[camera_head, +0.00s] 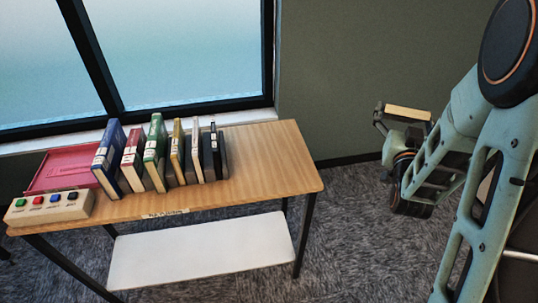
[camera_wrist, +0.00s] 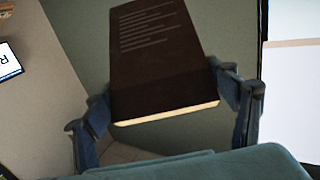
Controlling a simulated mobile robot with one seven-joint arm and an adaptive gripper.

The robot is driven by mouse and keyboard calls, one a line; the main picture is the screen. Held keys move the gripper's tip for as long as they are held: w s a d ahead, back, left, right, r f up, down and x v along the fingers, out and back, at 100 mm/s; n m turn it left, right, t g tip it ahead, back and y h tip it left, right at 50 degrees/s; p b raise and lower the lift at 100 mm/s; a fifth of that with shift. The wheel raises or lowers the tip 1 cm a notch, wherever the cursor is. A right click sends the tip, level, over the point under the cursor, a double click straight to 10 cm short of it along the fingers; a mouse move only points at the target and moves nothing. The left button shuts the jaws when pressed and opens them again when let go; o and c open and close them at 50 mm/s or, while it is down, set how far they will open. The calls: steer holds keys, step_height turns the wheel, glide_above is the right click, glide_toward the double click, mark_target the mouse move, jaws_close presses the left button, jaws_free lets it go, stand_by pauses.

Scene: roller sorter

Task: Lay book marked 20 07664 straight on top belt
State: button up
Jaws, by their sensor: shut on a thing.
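My gripper (camera_head: 405,122) is raised at the right of the head view, clear of the table. It is shut on a dark brown book (camera_wrist: 160,62), with one finger on each side of it in the wrist view. The book's cover has several pale printed lines, and its cream page edge faces the wrist camera. In the head view the book (camera_head: 408,112) shows as a thin pale strip. No number on it can be read. I cannot make out the top belt in either view.
A wooden table (camera_head: 265,170) bears several upright books (camera_head: 155,150), a pink tray (camera_head: 65,168) and a button box (camera_head: 48,207). A white shelf (camera_head: 200,250) is below. The table's right end is clear.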

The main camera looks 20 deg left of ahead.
steer(key=s+a+f+n+g+y+b, duration=0.15)
steer(key=a+f+n+y+b, duration=0.35)
steer(key=a+b, duration=0.9)
steer(key=s+a+f+n+g+y+b, duration=0.15)
steer(key=a+f+y+b, duration=0.5)
steer(key=a, duration=1.25)
steer(key=f+h+b, duration=0.1)
steer(key=f, duration=0.2)
steer(key=f+h+b, duration=0.1)
steer(key=f+b, duration=0.1)
steer(key=f, duration=0.1)
steer(key=f+h+b, duration=0.1)
steer(key=f+b, duration=0.1)
steer(key=f, duration=0.1)
steer(key=shift+s+d+f+m, duration=0.1)
steer(key=shift+s+f+m, duration=0.1)
steer(key=shift+f+m, duration=0.2)
steer(key=shift+f, duration=0.2)
steer(key=o, duration=1.6)
steer(key=shift+r, duration=0.2)
steer(key=shift+f, duration=0.1)
